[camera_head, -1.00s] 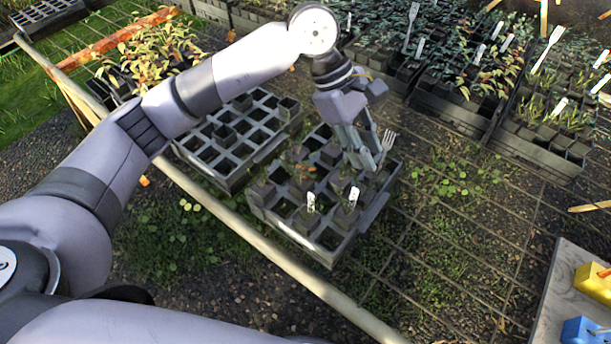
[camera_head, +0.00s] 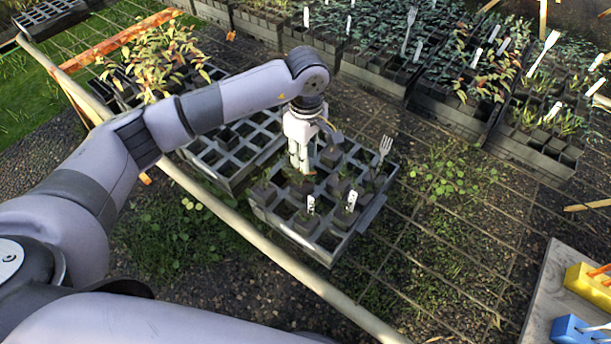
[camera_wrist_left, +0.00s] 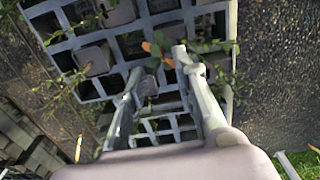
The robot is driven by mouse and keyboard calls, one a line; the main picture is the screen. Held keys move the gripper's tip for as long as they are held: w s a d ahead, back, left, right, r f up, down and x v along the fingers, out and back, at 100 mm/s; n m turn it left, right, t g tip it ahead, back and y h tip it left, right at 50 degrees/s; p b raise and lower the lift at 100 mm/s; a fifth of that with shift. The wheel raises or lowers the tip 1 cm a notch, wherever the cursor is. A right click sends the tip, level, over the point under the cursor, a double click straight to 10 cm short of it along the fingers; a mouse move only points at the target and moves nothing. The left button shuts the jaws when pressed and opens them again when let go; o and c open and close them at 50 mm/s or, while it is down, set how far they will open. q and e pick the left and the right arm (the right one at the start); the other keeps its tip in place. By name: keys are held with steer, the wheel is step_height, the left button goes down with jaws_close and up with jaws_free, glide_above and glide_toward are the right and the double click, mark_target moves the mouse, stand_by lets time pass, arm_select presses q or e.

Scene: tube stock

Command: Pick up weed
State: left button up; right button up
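The dark tray (camera_head: 325,250) holds small square pots with seedlings, two white labels and a white fork (camera_head: 384,148). My left gripper (camera_head: 303,170) points down over the tray's back left part. In the left wrist view its two fingers (camera_wrist_left: 158,60) are apart, so it is open. A small plant with orange-red leaves (camera_wrist_left: 152,48) shows between and just beyond the fingertips. I cannot tell whether the fingers touch it. Green leafy sprigs (camera_wrist_left: 65,85) grow in nearby cells. Which plant is the weed is not certain. My right gripper is not in view.
A mostly empty tray (camera_head: 215,175) sits directly to the left. Full seedling trays (camera_head: 450,105) stand along the back right. A wooden rail (camera_head: 270,255) runs in front. A board (camera_head: 548,290) with yellow and blue holders is at right. The mesh bench right of the tray is largely clear.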

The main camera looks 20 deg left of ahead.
mark_target(306, 180)
arm_select(q)
steer(key=f+p, duration=0.1)
steer(key=f, duration=0.1)
steer(key=f+p, duration=0.1)
steer(key=f, duration=0.2)
steer(key=shift+s+f, duration=0.2)
steer(key=shift+f, duration=0.15)
steer(key=shift+c, duration=0.6)
jaws_close()
